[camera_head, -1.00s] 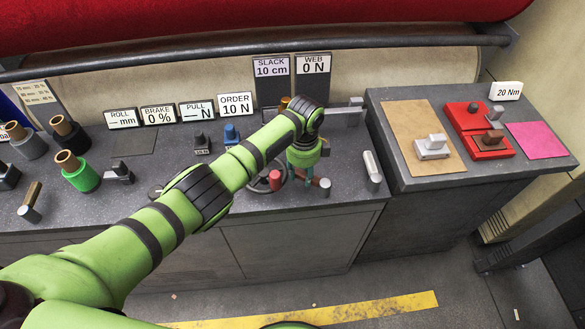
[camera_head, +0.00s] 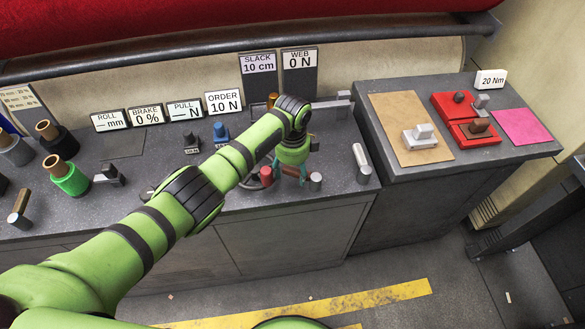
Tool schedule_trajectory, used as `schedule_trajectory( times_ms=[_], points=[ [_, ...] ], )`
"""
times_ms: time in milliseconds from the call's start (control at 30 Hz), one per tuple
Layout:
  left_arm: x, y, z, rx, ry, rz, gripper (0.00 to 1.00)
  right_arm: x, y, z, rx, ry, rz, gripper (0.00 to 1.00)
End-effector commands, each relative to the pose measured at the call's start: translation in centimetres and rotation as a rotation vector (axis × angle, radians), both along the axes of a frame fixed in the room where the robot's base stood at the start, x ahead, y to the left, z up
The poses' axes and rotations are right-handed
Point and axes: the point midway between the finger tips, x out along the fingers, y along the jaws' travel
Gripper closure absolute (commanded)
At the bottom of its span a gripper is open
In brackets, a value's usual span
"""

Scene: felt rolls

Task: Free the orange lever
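My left arm reaches across the grey counter. My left gripper (camera_head: 290,172) points down over a handwheel (camera_head: 253,186) with a red knob (camera_head: 266,175). Its teal fingertips are small and partly hidden, so I cannot tell whether they hold anything. A small orange-brown piece (camera_head: 273,99) shows behind my wrist; its lower part is hidden, and I cannot tell if it is the orange lever. My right gripper is not in view.
A grey post (camera_head: 315,181) stands close right of the gripper, and a silver-topped lever (camera_head: 361,160) farther right. Felt rolls (camera_head: 68,176) stand at left. The side cabinet bears a brown board (camera_head: 400,105), red blocks (camera_head: 455,106) and a pink sheet (camera_head: 522,126).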

Motion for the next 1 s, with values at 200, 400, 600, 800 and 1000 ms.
schedule_trajectory(
  times_ms=[200,400,600,800,1000],
  points=[
    [0.1,0.0,0.6,-0.001,-0.004,-0.003,0.38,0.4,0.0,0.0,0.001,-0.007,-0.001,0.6],
    [0.2,0.0,3.8,-0.002,-0.008,-0.003,0.38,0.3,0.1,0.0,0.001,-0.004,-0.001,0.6],
    [0.2,0.0,8.2,-0.002,-0.007,-0.002,0.38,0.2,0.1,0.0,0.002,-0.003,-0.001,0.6],
    [0.1,0.0,11.1,-0.001,-0.003,-0.001,0.38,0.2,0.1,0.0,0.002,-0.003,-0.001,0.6],
    [0.0,0.0,12.0,0.001,0.0,0.0,0.38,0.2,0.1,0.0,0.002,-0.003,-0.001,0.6]
  ],
)
